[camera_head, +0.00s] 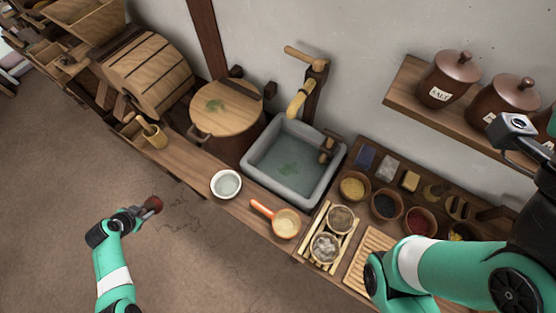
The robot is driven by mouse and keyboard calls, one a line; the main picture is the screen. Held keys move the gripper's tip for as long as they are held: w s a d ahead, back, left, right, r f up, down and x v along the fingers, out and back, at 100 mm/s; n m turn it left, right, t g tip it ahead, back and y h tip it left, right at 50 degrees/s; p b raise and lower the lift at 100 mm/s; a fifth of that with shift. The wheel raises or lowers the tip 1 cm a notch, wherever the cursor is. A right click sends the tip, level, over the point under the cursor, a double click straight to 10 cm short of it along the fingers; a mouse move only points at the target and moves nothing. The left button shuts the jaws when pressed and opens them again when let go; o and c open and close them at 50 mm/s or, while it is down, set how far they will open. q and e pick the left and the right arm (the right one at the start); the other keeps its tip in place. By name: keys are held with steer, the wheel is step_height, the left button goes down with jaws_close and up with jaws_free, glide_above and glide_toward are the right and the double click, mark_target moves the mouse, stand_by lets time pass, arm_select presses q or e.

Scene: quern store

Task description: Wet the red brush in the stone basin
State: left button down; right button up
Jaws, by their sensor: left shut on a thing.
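The grey stone basin (270,187) is set in the counter near the middle of the head view, with greenish water (292,163) inside. A yellowish spout reaches over its back left side. My left gripper (139,214) is at the lower left, over the floor side of the counter and well apart from the basin. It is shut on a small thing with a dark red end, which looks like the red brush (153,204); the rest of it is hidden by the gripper. My right arm comes in at the lower right; its fingertips do not show.
A white bowl (226,184) and an orange-handled ladle (285,224) stand on the counter before the basin. A round wooden lid (226,107) is left of it. Bowls of coloured powder (353,187) fill a tray to the right. A shelf holds lidded jars (447,80).

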arm_select(q)
steer(key=shift+r+p, duration=4.7)
steer(key=shift+r, duration=0.8)
steer(key=shift+r, duration=0.1)
step_height(320, 180, up, 4)
steer(key=p, duration=0.4)
